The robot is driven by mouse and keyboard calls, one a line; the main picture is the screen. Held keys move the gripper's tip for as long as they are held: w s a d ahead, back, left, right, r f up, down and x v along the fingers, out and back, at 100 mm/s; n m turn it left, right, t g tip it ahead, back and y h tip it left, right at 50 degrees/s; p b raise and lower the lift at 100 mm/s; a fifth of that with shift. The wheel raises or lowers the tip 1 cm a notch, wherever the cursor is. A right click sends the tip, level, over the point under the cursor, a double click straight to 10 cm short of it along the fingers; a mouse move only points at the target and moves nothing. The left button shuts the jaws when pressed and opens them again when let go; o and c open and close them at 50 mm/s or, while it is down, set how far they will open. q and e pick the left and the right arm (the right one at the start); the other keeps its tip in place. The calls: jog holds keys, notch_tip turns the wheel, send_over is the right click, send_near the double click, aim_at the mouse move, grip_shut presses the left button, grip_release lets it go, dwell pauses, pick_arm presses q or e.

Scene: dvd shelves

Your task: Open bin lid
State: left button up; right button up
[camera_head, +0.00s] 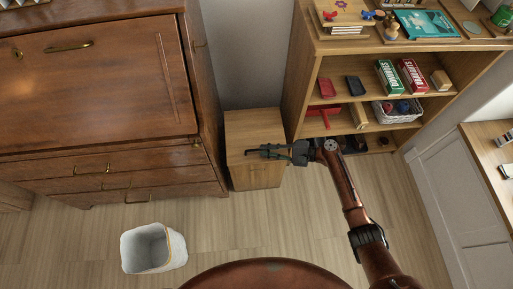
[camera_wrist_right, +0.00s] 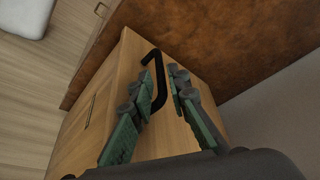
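A light wooden box-shaped bin (camera_head: 256,122) stands on the floor between the dark dresser and the shelf. A black bar handle (camera_wrist_right: 159,80) sits on its top face (camera_wrist_right: 182,136), seen close in the right wrist view. My right gripper (camera_head: 272,152) reaches over the top of this bin. In the right wrist view its two green-padded fingers (camera_wrist_right: 156,82) are apart, with the handle showing between the tips. I cannot tell whether they touch it. The top looks closed. My left gripper is not in view.
A white open-topped bin (camera_head: 153,247) stands on the floor at lower left. The brown wooden dresser (camera_head: 105,85) is close on the bin's left. The shelf (camera_head: 297,80) with boxes and a basket is on the right. Floor in front is clear.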

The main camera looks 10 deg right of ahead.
aim_at(258, 150)
jog(key=x, duration=0.3)
jog(key=shift+w+a+f+b, duration=0.15)
jog(key=shift+f+b, duration=0.1)
jog(key=shift+b, duration=0.15)
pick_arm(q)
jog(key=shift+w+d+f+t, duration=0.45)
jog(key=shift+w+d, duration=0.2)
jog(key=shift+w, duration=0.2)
pick_arm(e)
jog(key=shift+a, duration=0.4)
jog(key=shift+r, duration=0.1)
jog(key=shift+c, duration=0.3)
grip_shut()
